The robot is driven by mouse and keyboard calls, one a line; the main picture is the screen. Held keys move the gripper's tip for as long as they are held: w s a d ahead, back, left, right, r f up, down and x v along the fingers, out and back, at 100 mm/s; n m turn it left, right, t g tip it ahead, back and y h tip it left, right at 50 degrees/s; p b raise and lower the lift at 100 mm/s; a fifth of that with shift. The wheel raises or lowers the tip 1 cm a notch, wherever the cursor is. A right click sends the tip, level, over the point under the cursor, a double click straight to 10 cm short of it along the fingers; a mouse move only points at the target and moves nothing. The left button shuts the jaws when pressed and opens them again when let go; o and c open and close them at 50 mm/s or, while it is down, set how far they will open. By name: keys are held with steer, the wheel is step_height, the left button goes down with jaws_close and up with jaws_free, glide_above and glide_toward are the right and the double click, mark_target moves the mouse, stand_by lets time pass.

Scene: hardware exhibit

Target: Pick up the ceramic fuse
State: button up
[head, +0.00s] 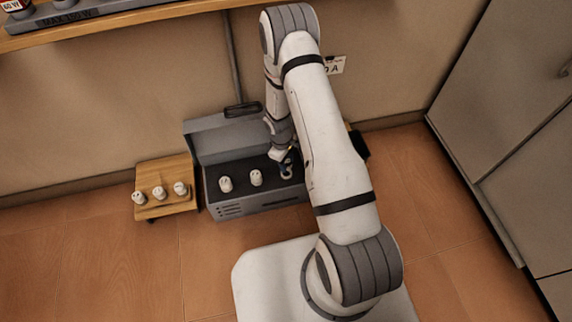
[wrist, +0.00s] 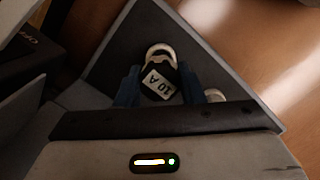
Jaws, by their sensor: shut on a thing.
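My gripper (head: 286,166) reaches down to the right end of the grey box (head: 262,205), whose lid (head: 220,138) stands open. In the wrist view its two blue fingers (wrist: 160,88) are shut on a ceramic fuse (wrist: 158,80), one on each side. This fuse has a white rim and a dark body with a pale "10 A" label. I cannot tell whether it still touches the dark panel below. Two more white fuses stand on the panel to the left, a middle one (head: 256,177) and a left one (head: 225,184).
A small wooden stand (head: 165,209) left of the box holds three white fuses (head: 159,192). A wall shelf (head: 110,18) runs along the upper left. A grey cabinet (head: 500,90) stands at the right. The tiled floor (head: 440,210) between is clear.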

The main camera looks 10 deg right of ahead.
mark_target(287, 161)
step_height(287, 161, up, 24)
steer(key=p, duration=0.7)
steer(key=shift+f, duration=0.15)
steer(key=shift+d, duration=0.15)
